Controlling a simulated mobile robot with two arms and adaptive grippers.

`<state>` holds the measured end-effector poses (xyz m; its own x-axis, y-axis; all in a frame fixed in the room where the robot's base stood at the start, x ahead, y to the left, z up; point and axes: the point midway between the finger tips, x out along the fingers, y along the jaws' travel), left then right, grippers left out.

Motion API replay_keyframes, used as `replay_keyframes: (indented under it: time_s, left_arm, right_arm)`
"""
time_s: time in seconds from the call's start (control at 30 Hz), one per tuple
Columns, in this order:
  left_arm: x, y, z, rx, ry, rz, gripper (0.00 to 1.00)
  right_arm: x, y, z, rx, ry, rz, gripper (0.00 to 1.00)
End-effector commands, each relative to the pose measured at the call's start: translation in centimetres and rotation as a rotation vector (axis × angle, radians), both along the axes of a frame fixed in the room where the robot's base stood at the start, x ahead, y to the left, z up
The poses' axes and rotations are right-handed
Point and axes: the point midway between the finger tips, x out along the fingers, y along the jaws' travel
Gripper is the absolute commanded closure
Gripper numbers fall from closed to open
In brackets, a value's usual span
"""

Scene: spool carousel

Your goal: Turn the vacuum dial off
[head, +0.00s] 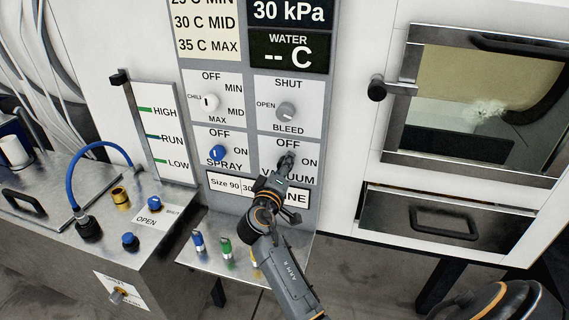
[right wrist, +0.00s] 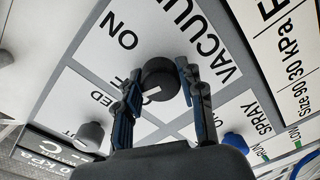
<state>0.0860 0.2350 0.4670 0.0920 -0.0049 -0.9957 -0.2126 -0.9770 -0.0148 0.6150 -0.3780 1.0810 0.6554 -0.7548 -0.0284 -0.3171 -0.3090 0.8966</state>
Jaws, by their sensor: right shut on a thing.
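The dark round vacuum dial (right wrist: 160,78) sits between the OFF, ON and VACUUM labels in the right wrist view. Its pale mark points lower left, towards the OFF side, whose label is partly hidden by a finger. My right gripper (right wrist: 160,70) is shut on the dial, one finger on each side. In the head view the dial (head: 287,160) shows just above the gripper (head: 284,170), which covers part of the VACUUM label.
The grey bleed dial (head: 286,110) is just above and the blue spray dial (head: 217,153) to the left. A shelf (head: 205,262) with small blue and green fittings juts out below. A drawer (head: 430,220) stands at the right.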

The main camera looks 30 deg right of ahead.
Motion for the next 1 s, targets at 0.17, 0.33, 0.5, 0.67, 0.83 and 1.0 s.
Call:
replay_keyframes:
  time_s: [0.17, 0.33, 0.5, 0.67, 0.83, 1.0]
  left_arm:
    - [0.0, 0.1, 0.9, 0.001, 0.001, -0.001, 0.6]
    - [0.0, 0.1, 1.3, 0.001, 0.001, -0.001, 0.6]
    - [0.0, 0.1, 1.6, 0.001, 0.001, -0.001, 0.6]
    - [0.0, 0.1, 1.6, 0.001, 0.001, -0.001, 0.6]
    - [0.0, 0.1, 1.7, 0.001, 0.001, -0.001, 0.6]
    - [0.0, 0.1, 1.7, 0.001, 0.0, -0.001, 0.6]
  right_arm:
    - [0.0, -0.1, 0.4, -0.089, 0.096, 0.001, 0.93]
    - [0.1, 0.0, 0.3, -0.149, 0.166, 0.001, 0.93]
    - [0.1, 0.0, 0.3, -0.187, 0.211, 0.001, 0.93]
    - [0.1, 0.0, 0.3, -0.205, 0.23, 0.0, 0.93]
    - [0.1, 0.0, 0.3, -0.21, 0.236, 0.0, 0.93]
    - [0.1, 0.0, 0.3, -0.21, 0.236, 0.0, 0.93]
